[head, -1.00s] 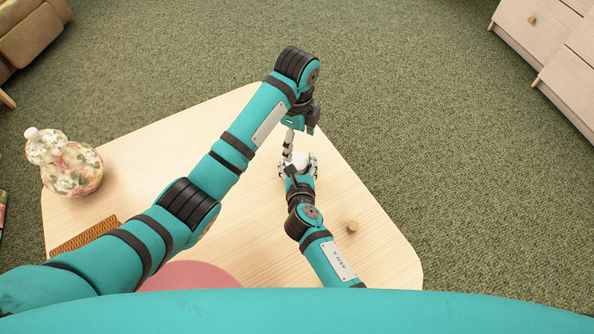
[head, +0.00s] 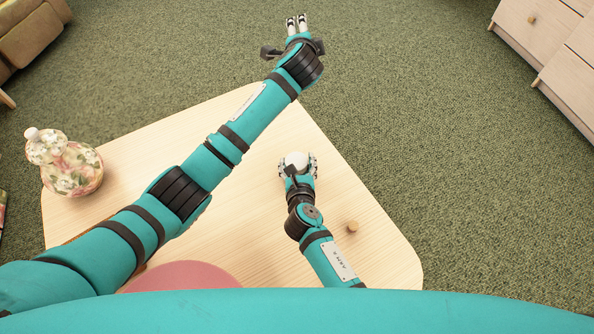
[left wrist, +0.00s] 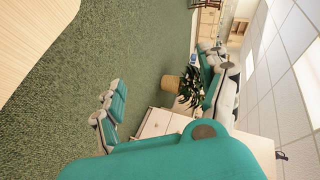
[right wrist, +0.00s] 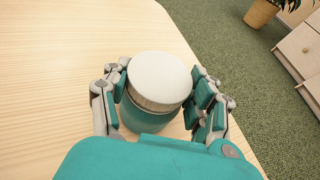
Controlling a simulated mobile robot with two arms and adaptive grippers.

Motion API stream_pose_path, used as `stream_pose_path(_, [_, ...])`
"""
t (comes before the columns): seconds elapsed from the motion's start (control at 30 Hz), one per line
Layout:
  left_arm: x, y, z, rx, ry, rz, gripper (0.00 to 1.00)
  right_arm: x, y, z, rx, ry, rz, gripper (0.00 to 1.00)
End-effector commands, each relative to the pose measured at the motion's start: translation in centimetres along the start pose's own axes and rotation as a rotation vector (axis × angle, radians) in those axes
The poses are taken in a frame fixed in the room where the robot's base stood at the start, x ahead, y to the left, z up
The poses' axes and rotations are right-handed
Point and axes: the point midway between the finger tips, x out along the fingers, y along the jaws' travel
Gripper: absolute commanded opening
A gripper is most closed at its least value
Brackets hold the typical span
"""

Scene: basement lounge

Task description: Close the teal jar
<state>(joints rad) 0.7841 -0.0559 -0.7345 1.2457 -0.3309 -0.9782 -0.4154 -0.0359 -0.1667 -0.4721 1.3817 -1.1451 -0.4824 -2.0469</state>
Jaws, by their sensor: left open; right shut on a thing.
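The teal jar (right wrist: 145,120) stands upright on the table with a pale, whitish lid (right wrist: 160,80) on its mouth. In the head view the lid (head: 296,161) shows from above, and the jar body is mostly hidden. My right gripper (head: 297,166) is shut on the jar, with its fingers on both sides of it in the right wrist view. My left gripper (head: 297,24) is open and empty, held out past the table's far edge, away from the jar. The left wrist view shows its spread fingers with nothing between them.
The light wooden table (head: 240,240) has a floral lidded jar (head: 72,168) at its left and a small cork-like piece (head: 352,226) at its right. A pink round thing (head: 185,275) lies near the front. Carpet (head: 430,120) and a cabinet (head: 560,50) lie beyond.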

Motion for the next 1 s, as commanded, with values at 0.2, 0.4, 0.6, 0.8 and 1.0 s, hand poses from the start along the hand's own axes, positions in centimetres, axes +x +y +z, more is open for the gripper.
stream_pose_path(0.2, [-2.7,-7.0,-7.8,-0.147,0.397,-0.310,0.77,0.0,0.0,0.0,0.001,0.001,0.000,0.00])
stream_pose_path(0.4, [-8.4,-6.8,-15.7,-0.156,0.866,-0.299,0.77,0.0,0.0,-0.1,0.001,0.001,0.001,0.00])
stream_pose_path(0.6, [-13.5,0.2,-20.0,-0.032,1.195,0.033,0.77,0.0,0.0,-0.1,0.001,0.001,0.000,0.00])
stream_pose_path(0.8, [-15.5,9.6,-18.2,0.139,1.194,0.512,0.77,0.0,0.0,-0.1,0.001,0.001,0.000,0.00])
stream_pose_path(1.0, [-14.9,16.8,-11.5,0.276,0.886,0.923,0.77,0.0,0.0,-0.1,0.001,0.001,0.000,0.00])
